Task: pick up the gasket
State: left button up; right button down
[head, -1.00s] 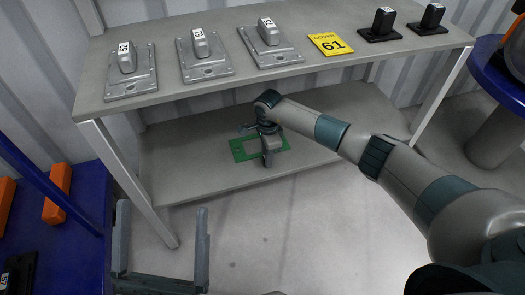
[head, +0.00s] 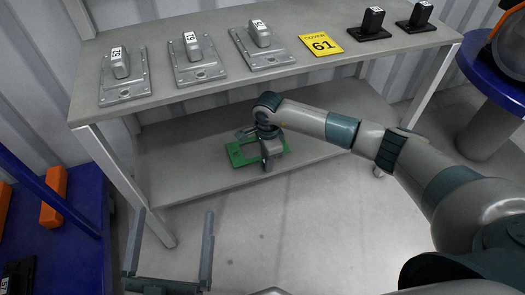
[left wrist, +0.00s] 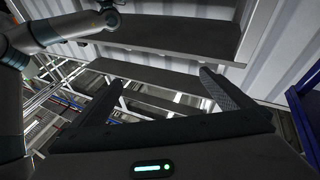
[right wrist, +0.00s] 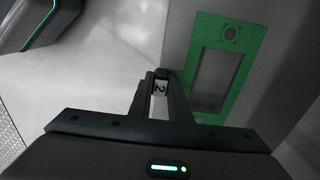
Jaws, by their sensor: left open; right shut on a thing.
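The gasket is a flat green rectangular frame (head: 240,153) with a large opening, at the lower shelf of the workbench. It also shows in the right wrist view (right wrist: 243,57), with a round hole at one end. My right gripper (head: 268,160) is at the gasket's right part in the head view. My left gripper (head: 170,240) is open and empty, in front of the bench. It also shows in the left wrist view (left wrist: 160,95).
A blue rack (head: 75,230) stands left, a blue round table (head: 495,75) right. The front floor is clear.

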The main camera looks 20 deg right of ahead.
pick_arm(q)
jog(key=f+g, duration=0.1)
jog(key=w+f+g+y+p, duration=0.1)
jog(key=f, duration=0.1)
jog(key=f+g, duration=0.1)
jog(key=f, duration=0.1)
jog(key=shift+w+a+f, duration=0.25)
jog(key=shift+w+a, duration=0.05)
jog(key=shift+w, duration=0.1)
pick_arm(e)
jog(key=s, duration=1.2)
jog(key=shift+s+d, duration=0.2)
jog(key=shift+s, duration=0.15)
jog(key=shift+r, duration=0.1)
